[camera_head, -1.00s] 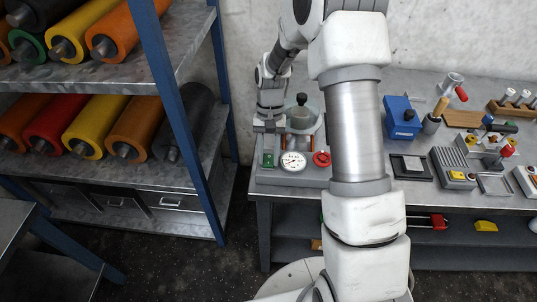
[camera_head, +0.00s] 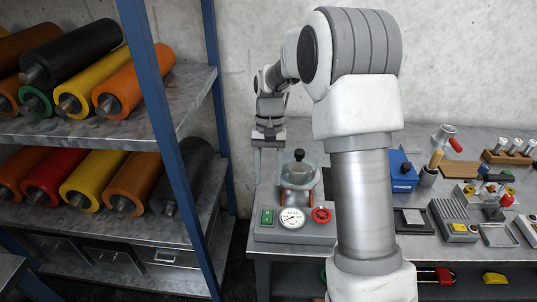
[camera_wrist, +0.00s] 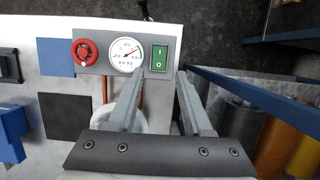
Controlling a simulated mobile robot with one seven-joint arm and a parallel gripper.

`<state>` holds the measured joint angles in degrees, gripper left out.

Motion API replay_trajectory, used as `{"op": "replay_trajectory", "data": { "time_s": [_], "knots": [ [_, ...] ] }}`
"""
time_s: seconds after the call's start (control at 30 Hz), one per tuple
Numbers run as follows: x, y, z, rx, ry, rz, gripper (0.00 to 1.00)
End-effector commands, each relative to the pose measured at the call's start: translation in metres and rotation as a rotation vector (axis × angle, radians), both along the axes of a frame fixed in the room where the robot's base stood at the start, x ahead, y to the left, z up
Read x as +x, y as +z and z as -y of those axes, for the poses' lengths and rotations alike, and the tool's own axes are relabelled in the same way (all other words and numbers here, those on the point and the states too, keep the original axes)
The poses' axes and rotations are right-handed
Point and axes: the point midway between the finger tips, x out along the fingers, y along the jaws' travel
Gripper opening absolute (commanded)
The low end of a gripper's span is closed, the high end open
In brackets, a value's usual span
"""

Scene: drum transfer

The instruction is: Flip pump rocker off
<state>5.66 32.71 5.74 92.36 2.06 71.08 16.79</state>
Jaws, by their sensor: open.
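The pump rocker (camera_head: 267,217) is a small green switch at the left end of the grey control panel, left of the white gauge. In the wrist view the green rocker (camera_wrist: 159,57) shows its I and O marks; I cannot tell which side is pressed. My gripper (camera_head: 268,172) is above and behind the panel, its fingers pointing down. In the wrist view my gripper (camera_wrist: 160,74) is open and empty, with the rocker between and just beyond the fingertips. I see no contact with it.
The round gauge (camera_head: 292,219) and red knob (camera_head: 321,215) sit beside the rocker. A glass vessel with a black knob (camera_head: 299,156) stands behind them. A blue-posted rack of rollers (camera_head: 211,110) is close on the left. Blue box (camera_head: 402,175) and tools are right.

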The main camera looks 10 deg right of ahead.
Motion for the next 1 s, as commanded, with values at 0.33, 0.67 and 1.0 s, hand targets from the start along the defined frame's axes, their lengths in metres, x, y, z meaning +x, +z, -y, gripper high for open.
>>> {"op": "replay_trajectory", "data": {
  "time_s": [0.33, 0.67, 1.0],
  "knots": [
    [0.015, 0.051, 0.004, 0.001, 0.001, 0.001, 0.50],
    [0.016, 0.055, 0.005, 0.001, 0.001, -0.001, 0.50],
    [0.010, 0.066, 0.004, -0.004, 0.010, 0.025, 0.50]
  ]
}}
